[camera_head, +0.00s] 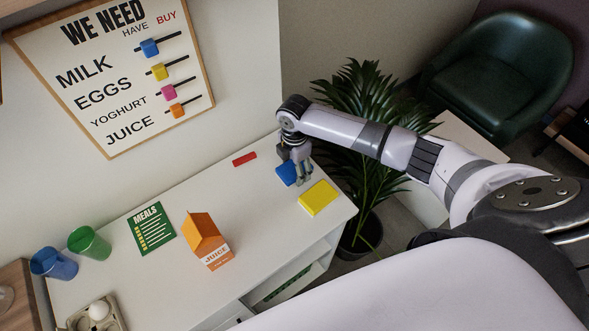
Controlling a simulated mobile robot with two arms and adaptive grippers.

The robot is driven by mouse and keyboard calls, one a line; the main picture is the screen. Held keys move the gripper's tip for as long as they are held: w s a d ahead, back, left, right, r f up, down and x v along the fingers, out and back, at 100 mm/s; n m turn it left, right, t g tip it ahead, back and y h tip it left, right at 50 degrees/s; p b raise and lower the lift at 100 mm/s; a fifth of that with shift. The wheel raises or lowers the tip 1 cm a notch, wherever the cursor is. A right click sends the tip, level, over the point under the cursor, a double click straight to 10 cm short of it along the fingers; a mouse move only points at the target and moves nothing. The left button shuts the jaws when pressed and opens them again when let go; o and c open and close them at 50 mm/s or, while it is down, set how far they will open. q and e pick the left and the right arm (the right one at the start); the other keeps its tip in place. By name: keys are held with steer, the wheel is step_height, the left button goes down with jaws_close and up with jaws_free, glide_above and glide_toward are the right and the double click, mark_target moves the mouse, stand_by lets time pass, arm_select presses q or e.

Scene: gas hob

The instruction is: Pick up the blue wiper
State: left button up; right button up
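The blue wiper (286,173) lies on the white table (240,205) near its right end. It shows as a small blue piece just left of and partly behind my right gripper (302,180), which covers part of it. My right gripper points down over the table, close by the wiper. I cannot tell whether the fingers touch the wiper or how far apart they are. My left gripper is not in the picture.
A yellow block (319,198) lies just right of the gripper, and a red piece (244,159) lies to the left. A plant (365,125) is behind the arm.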

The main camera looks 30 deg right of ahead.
steer(key=c, duration=0.7)
steer(key=shift+r, duration=0.1)
step_height(320, 180, up, 20)
steer(key=shift+f+b, duration=0.1)
steer(key=shift+b, duration=1.15)
steer(key=o, duration=0.5)
steer(key=c, duration=0.4)
